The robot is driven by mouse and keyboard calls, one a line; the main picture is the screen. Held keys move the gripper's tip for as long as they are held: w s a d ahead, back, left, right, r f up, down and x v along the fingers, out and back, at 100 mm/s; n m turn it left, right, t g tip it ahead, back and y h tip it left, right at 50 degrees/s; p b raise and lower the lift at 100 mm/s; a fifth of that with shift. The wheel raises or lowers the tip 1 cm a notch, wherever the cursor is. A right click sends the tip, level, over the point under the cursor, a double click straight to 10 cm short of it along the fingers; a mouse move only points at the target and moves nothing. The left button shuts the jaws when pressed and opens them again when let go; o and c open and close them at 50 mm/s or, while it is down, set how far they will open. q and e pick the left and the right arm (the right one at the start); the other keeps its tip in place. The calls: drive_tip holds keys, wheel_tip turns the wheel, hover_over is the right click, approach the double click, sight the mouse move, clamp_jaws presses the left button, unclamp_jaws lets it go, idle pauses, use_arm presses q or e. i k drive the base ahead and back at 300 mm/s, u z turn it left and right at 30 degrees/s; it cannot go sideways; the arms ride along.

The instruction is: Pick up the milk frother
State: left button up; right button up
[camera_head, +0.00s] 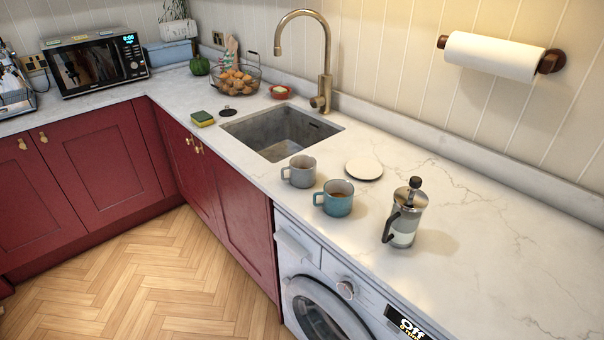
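The likely milk frother (405,225) looks like a small plunger jug, with a metal lid, a black knob on top, a dark handle toward the front left and something pale inside. It stands upright on the marble counter (480,270), right of the two mugs and back from the front edge. Nothing covers it. Neither of my grippers is in view.
A teal mug (338,199) and a grey mug (300,172) stand left of the jug near the front edge. A white round plate (364,168) lies behind them. The sink (265,130) and tall tap (325,75) are farther left. Counter to the right is clear.

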sight(406, 214)
drive_tip(key=u, duration=1.75)
drive_tip(key=i, duration=0.8)
drive_tip(key=z, duration=3)
